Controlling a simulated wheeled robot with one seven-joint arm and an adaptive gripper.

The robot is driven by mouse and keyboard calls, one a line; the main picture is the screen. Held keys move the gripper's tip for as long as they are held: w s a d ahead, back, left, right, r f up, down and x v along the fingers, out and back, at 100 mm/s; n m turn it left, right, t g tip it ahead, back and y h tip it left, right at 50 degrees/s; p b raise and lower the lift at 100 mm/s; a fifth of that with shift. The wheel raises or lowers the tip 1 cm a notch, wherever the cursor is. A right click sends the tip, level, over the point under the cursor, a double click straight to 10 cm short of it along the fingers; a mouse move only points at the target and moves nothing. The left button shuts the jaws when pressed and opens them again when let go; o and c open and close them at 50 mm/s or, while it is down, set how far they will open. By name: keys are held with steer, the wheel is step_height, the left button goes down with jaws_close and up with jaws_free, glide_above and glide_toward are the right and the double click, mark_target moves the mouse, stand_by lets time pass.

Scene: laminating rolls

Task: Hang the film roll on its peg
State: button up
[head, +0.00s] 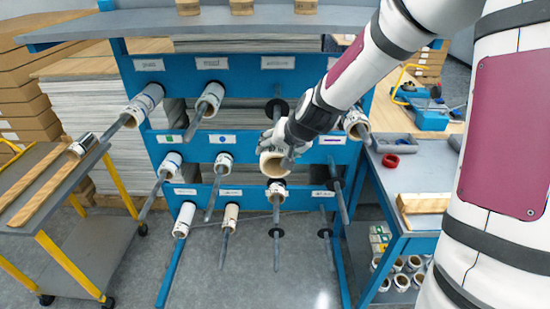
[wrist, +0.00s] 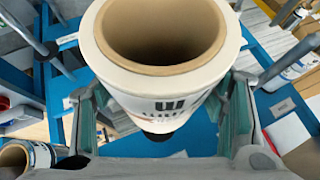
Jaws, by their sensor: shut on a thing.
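The film roll (head: 274,162) is white with a wide tan core. Its open end faces the head camera, in front of the rack's middle rail. My gripper (head: 279,142) is shut on it. In the wrist view the roll (wrist: 160,82) shows black print and sits between the two greenish fingers (wrist: 165,118). The blue rack (head: 240,63) carries rows of grey pegs. An empty upper peg (head: 277,106) with a dark collar is just above the held roll. No peg shows through the held roll's core.
Other rolls hang on upper pegs (head: 208,98) and lower pegs (head: 183,219). Empty pegs stand at the lower right (head: 325,233). A grey cart (head: 60,172) is at left. A blue-framed bench (head: 418,178) at right holds red tape (head: 390,160) and a wooden block (head: 422,204).

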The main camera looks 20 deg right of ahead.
mark_target(279, 114)
steer(key=shift+w+d+b, duration=1)
steer(key=shift+w+b, duration=0.6)
steer(key=shift+w, duration=1.45)
steer(key=shift+w+d+b, duration=1)
steer(key=shift+w+b, duration=0.6)
steer(key=shift+w, duration=1.45)
steer(key=shift+w+d+b, duration=1)
steer(key=shift+w+b, duration=0.6)
steer(key=shift+w, duration=1.45)
steer(key=o, duration=1.5)
steer(key=shift+c, duration=0.2)
steer(key=shift+s, duration=0.1)
